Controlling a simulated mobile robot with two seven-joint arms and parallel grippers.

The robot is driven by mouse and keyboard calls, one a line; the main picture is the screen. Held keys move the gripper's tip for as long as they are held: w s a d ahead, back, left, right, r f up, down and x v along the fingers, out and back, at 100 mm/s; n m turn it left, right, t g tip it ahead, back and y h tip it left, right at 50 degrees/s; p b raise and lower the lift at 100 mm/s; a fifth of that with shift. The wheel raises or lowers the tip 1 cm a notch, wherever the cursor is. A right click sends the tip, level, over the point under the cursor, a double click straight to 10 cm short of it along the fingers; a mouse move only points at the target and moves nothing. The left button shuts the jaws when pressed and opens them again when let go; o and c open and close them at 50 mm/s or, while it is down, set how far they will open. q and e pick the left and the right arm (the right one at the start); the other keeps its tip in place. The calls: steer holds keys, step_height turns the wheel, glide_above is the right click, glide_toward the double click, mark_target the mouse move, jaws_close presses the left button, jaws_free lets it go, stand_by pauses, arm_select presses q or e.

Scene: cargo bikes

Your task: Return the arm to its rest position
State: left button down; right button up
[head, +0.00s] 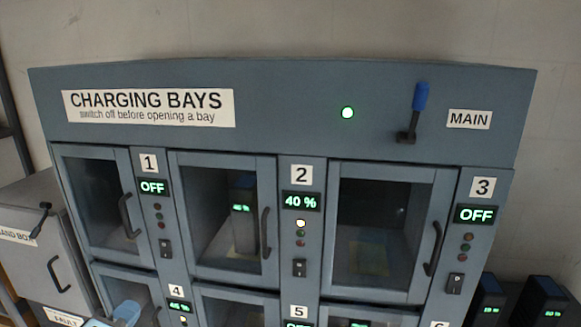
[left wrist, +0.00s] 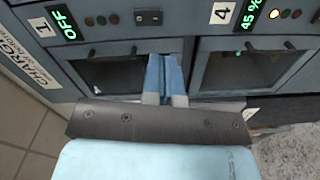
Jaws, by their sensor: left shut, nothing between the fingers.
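My left gripper (left wrist: 164,78) shows in the left wrist view as two light blue fingers pressed together, with nothing between them. It is in front of the charging cabinet (head: 290,75), between the doors beside labels 1 and 4. In the head view, light blue parts of my left arm (head: 125,312) show at the lower left, in front of the lower bays. I cannot tell whether the fingers touch the cabinet. My right gripper is in neither view.
The glass doors of bays 1 (head: 97,200), 2 (head: 222,262) and 3 (head: 375,290) look shut. A battery (head: 243,215) stands in bay 2. The blue-handled MAIN lever (head: 419,97) points up beside a lit green lamp (head: 347,112). A sand box (head: 35,240) stands left; batteries (head: 546,300) stand right.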

arm_select(q)
steer(key=s+d+f+m+g+p, duration=0.2)
steer(key=s+d+f+m+g, duration=0.1)
steer(key=s+d+f+m, duration=0.5)
steer(key=s+d+f+m+g+h+p, duration=0.1)
steer(key=s+d+f+m+g+p, duration=0.1)
steer(key=s+d+f+m, duration=0.6)
step_height(320, 180, down, 7)
steer(key=shift+s+f+m+g+h, duration=0.1)
steer(key=shift+s+m+g+h, duration=0.2)
steer(key=shift+s+m+g, duration=0.5)
steer(key=shift+w, duration=0.15)
